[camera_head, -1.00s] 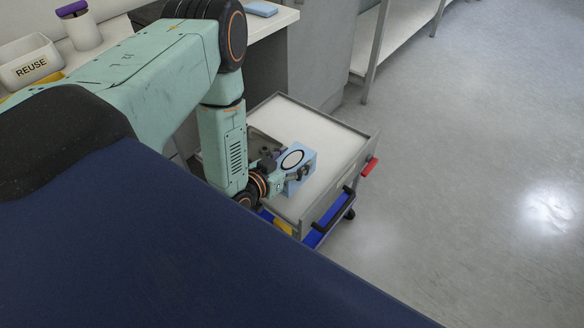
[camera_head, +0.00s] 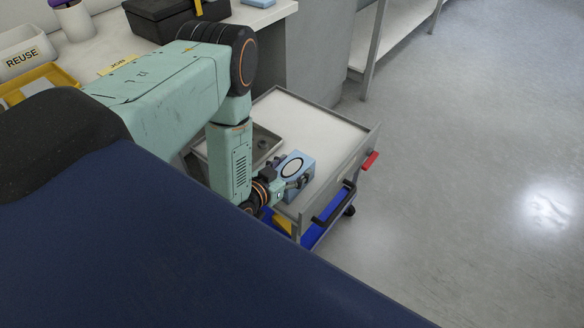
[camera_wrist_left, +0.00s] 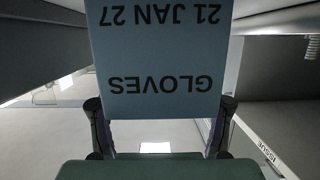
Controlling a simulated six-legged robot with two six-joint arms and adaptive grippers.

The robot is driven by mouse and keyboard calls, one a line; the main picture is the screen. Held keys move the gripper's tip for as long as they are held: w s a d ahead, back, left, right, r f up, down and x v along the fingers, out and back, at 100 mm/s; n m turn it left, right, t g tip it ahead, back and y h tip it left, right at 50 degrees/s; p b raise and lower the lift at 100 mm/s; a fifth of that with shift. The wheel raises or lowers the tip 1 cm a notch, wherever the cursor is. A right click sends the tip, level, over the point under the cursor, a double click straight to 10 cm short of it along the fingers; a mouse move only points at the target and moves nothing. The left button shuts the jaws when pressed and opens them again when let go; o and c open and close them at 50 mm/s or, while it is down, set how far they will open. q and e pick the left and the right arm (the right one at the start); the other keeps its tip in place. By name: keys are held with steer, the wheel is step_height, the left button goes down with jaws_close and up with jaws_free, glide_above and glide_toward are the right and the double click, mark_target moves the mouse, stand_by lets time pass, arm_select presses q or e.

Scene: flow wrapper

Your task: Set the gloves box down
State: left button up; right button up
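The gloves box (camera_head: 299,164) is light blue with a white, dark-rimmed oval on top. It is over the front part of the white cart top (camera_head: 318,122), near the cart's front wall. My left gripper (camera_head: 292,184) is at the box's near side. In the left wrist view the box (camera_wrist_left: 160,55) shows upside-down "GLOVES" and "21 JAN 27" print, and the fingers (camera_wrist_left: 160,125) press on both its sides. Whether its underside touches the cart top is hidden. My right gripper is not in view.
The cart has raised walls, a black handle (camera_head: 334,204) and a red lever (camera_head: 370,161). A metal tray (camera_head: 268,144) with small round items lies left of the box. A bench holds a black case (camera_head: 165,17) and a REUSE bin (camera_head: 24,52). Floor on the right is clear.

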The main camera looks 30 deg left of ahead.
arm_select(q)
steer(key=o, duration=0.3)
steer(key=shift+r, duration=0.25)
steer(key=p+v, duration=0.4)
steer(key=v, duration=0.8)
